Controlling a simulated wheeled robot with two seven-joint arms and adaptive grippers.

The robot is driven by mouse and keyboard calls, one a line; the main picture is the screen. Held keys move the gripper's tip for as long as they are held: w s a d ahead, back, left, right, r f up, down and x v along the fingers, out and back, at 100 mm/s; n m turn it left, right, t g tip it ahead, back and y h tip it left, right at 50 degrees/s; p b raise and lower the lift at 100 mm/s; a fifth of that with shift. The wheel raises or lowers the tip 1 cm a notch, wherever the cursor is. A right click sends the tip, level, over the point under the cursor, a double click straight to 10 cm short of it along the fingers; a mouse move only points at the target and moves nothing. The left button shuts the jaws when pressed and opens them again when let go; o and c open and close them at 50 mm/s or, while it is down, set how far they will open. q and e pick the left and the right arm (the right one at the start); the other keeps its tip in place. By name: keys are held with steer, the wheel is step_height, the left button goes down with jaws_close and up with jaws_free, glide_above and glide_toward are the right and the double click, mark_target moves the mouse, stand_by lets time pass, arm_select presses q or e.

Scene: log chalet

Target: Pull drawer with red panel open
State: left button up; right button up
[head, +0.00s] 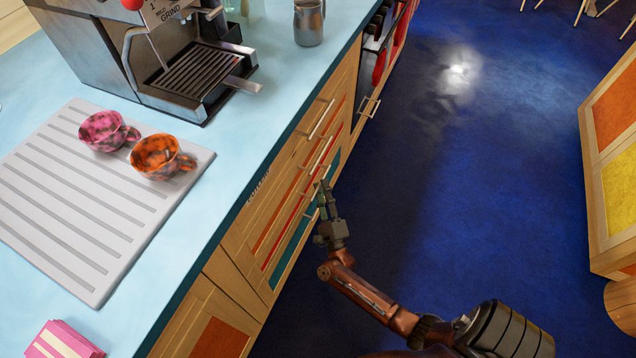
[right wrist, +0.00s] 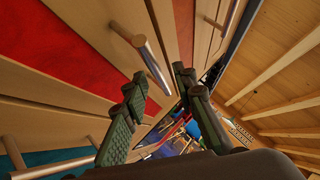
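The drawer with the red panel (head: 290,223) is in the counter front, between an orange-panelled drawer above and a teal-panelled one below. It looks shut. In the right wrist view its red panel (right wrist: 52,52) fills the upper left, with a metal bar handle (right wrist: 148,55) standing out from it. My right gripper (head: 323,190) is at the drawer fronts in the head view. Contact cannot be told. My left gripper is not in view.
The teal panel (head: 292,250) lies close below. On the light blue counter are a coffee machine (head: 160,55), a metal jug (head: 308,22), and a grey mat (head: 75,205) with two cups. The blue floor (head: 450,170) in front of the drawers is clear.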

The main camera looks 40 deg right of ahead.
steer(key=shift+x, duration=1.25)
steer(key=shift+c, duration=0.7)
steer(key=shift+f, duration=0.1)
jaws_close()
